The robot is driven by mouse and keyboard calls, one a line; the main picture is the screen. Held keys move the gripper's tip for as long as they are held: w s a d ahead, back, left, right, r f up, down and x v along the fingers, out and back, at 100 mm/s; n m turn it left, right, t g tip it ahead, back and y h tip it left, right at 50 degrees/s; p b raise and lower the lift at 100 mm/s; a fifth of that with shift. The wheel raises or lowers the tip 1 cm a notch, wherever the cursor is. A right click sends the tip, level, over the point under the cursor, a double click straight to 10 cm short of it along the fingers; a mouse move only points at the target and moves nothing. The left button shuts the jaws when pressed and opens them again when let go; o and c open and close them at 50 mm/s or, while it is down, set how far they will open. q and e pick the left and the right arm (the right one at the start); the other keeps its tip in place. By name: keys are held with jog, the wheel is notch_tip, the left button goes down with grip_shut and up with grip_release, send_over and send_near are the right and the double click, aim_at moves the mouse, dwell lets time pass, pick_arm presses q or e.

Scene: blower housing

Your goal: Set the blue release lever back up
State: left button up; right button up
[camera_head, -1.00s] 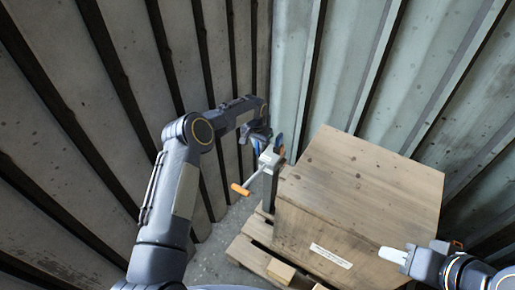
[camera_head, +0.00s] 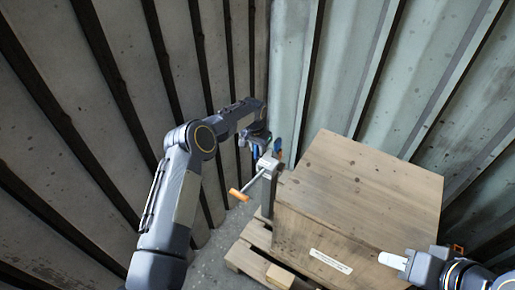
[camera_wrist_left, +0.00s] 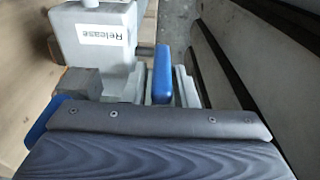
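A grey winch-like unit (camera_head: 268,164) with a crank ending in an orange handle (camera_head: 239,195) stands at the left edge of the wooden crate. In the left wrist view its grey housing (camera_wrist_left: 92,45) carries a label reading "Release". My left gripper (camera_head: 256,145) is at the unit's far-left side, close to blue parts. Its fingertips are not clear, and I cannot tell whether it touches the lever. My right gripper (camera_head: 393,260), with white fingertips, is at the crate's front right, apart from the unit.
The large wooden crate (camera_head: 365,185) sits on a wooden pallet (camera_head: 246,258). Corrugated metal walls (camera_head: 350,70) close in behind and on the left, near my left arm. A strip of bare floor (camera_head: 210,262) shows left of the pallet.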

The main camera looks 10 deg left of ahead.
pick_arm(q)
jog(key=r, duration=0.7)
jog(key=shift+s+a+r+p, duration=0.1)
jog(key=shift+s+r+p, duration=0.2)
jog(key=shift+s, duration=0.1)
jog(key=shift+s+f, duration=0.1)
